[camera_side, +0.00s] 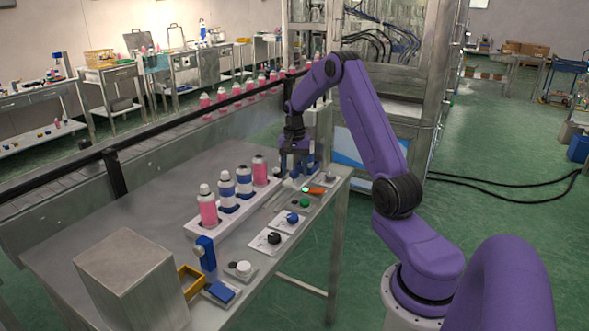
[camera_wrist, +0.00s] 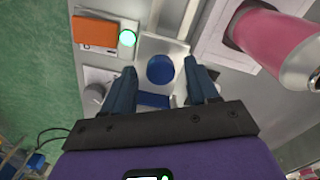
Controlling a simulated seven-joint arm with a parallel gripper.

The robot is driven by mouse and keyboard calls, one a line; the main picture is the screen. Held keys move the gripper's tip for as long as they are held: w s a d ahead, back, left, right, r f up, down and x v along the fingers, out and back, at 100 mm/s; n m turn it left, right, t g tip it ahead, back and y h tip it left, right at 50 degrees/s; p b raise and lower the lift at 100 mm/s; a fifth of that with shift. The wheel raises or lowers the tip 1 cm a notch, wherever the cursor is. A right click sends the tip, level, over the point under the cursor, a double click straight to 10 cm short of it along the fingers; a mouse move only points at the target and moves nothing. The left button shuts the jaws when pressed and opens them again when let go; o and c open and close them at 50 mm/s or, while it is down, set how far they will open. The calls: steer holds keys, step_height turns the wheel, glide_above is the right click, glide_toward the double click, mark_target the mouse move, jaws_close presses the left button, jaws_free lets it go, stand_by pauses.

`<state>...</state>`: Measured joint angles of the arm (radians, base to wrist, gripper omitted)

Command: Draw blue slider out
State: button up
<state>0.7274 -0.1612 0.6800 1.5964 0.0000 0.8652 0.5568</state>
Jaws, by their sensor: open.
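A blue rounded piece (camera_wrist: 160,70), which looks like the blue slider, sits on a pale grey plate (camera_wrist: 176,47) in the wrist view. My gripper (camera_wrist: 161,76) is open, with one dark blue finger on each side of this piece and a visible gap to both. A second blue part (camera_wrist: 155,100) shows lower between the fingers, partly hidden by the gripper body. In the side view my gripper (camera_side: 298,172) points down at the far end of the row of controls, and it hides the slider there.
A lit green button (camera_wrist: 127,38) and an orange handle (camera_wrist: 95,30) lie left of the slider; a grey knob (camera_wrist: 95,93) is nearby. In the side view a white rack (camera_side: 232,222) holds several cans beside the controls.

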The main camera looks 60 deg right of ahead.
steer(key=shift+f, duration=0.15)
jaws_close()
steer(key=a, duration=1.2)
steer(key=shift+a, duration=0.3)
steer(key=shift+w, duration=0.1)
steer(key=shift+c, duration=0.2)
jaws_free()
steer(key=shift+a, duration=0.1)
steer(key=shift+o, duration=0.2)
